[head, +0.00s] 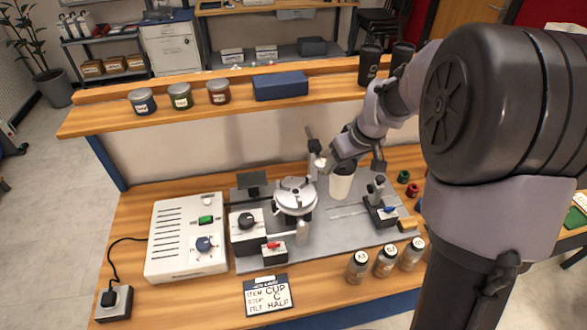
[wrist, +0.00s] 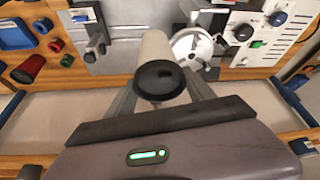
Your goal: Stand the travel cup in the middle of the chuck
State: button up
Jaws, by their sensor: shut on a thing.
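The travel cup (head: 341,184) is pale, with a dark end facing the camera in the wrist view (wrist: 158,55). My gripper (head: 343,164) is shut on it, with one finger on each side in the wrist view (wrist: 163,88). In the head view the cup hangs below my gripper, roughly upright, to the right of the chuck. The chuck (head: 295,193) is a round, silver-white piece on the grey machine plate; in the wrist view (wrist: 192,46) it lies just right of the cup. I see nothing standing on it. The cup's far end is unclear.
A control box (head: 187,238) stands left of the grey plate (head: 345,238). A small clamp fixture (head: 381,205) is to the right. Several jars (head: 385,262) and a lettered sign (head: 267,295) line the front. A raised shelf (head: 330,84) runs behind with tins and a blue box (head: 281,86).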

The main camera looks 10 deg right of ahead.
jog(key=w+a+f+b, duration=0.1)
jog(key=w+a+f, duration=0.4)
jog(key=a, duration=0.5)
jog(key=shift+w+a+b, duration=0.25)
jog(key=shift+w+b, duration=0.15)
jog(key=shift+w, duration=0.8)
jog(key=o, duration=0.8)
jog(key=shift+f, duration=0.1)
